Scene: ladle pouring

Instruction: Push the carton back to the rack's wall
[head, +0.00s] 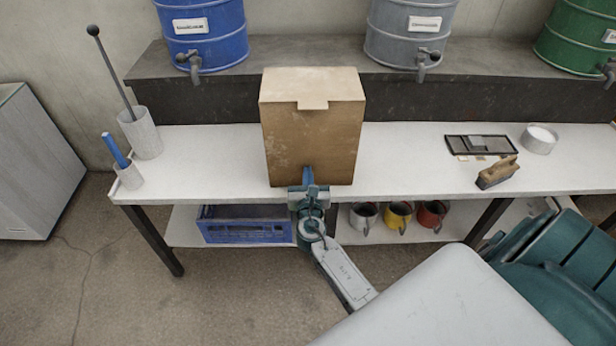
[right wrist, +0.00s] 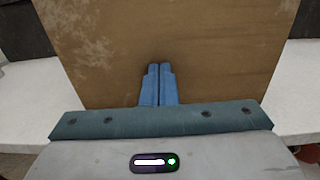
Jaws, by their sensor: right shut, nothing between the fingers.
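A brown cardboard carton (head: 312,130) stands upright on the white bench top (head: 200,170), in front of the dark rack's wall (head: 210,101). Its lower part reaches close to the bench's front edge. My right gripper (head: 308,175) is shut and empty, with its blue fingertips at the carton's lower front face. In the right wrist view, the shut fingers (right wrist: 158,72) point at the carton's face (right wrist: 230,50); I cannot tell whether they touch it. The gap behind the carton is hidden. My left gripper is not in view.
Blue (head: 203,35), grey (head: 408,35) and green (head: 580,38) drums with taps stand on the rack. A holder (head: 141,133) with a rod is at left. A brush (head: 497,174) and a white bowl (head: 539,139) are at right. A blue crate (head: 246,232) and mugs (head: 399,214) sit below.

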